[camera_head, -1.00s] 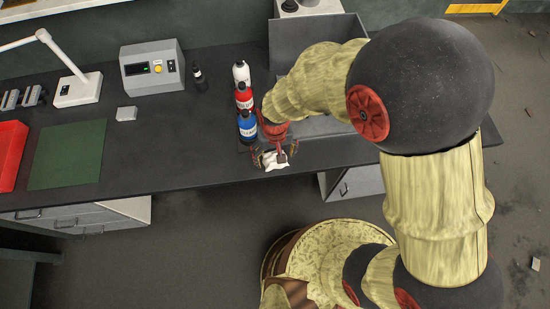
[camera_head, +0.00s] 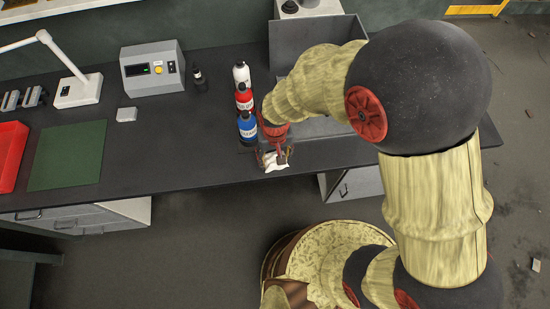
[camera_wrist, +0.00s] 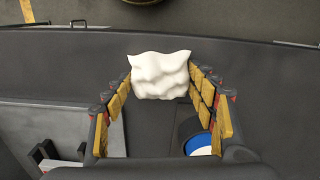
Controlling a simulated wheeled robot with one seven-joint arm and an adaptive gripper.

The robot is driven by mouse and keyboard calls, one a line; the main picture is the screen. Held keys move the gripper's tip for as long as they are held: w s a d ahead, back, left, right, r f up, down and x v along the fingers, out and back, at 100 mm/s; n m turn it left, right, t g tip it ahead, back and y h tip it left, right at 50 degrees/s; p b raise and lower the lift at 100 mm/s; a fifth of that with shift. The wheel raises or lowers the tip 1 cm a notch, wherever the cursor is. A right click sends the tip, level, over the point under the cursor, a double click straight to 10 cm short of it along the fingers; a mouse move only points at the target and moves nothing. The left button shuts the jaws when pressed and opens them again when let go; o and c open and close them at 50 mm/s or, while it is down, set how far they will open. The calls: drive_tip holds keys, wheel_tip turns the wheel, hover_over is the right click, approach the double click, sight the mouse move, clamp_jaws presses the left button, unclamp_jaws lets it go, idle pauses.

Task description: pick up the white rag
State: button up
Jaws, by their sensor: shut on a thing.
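The white rag (camera_wrist: 160,75) is a crumpled cloth at the front edge of the dark bench. In the wrist view it sits between the fingertips of my gripper (camera_wrist: 160,82), touching the pads on both sides. In the head view the rag (camera_head: 276,167) shows low between the fingers of my gripper (camera_head: 273,158), in front of the bottles. My gripper is shut on the rag. The fingers and arm hide part of it, and I cannot tell whether it still touches the bench.
The blue-labelled bottle (camera_head: 247,127) stands close left of my gripper, with a red bottle (camera_head: 243,97) and a white bottle (camera_head: 241,73) behind it. A grey metal bin (camera_head: 300,50) is behind my arm.

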sight(275, 153)
drive_tip(key=shift+c, duration=0.4)
drive_tip(key=shift+r, duration=0.25)
wheel_tip(275, 153, up, 3)
drive_tip(key=shift+s+r+p, duration=0.1)
drive_tip(key=shift+p, duration=0.55)
drive_tip(key=s+d+r+p, duration=0.3)
drive_tip(key=s+r, duration=0.6)
drive_tip(key=s, duration=0.4)
drive_tip(key=shift+s+d+r, duration=0.15)
drive_tip(key=shift+s+d, duration=0.05)
drive_tip(key=shift+d, duration=0.2)
drive_tip(key=o, duration=0.6)
drive_tip(key=c, duration=0.4)
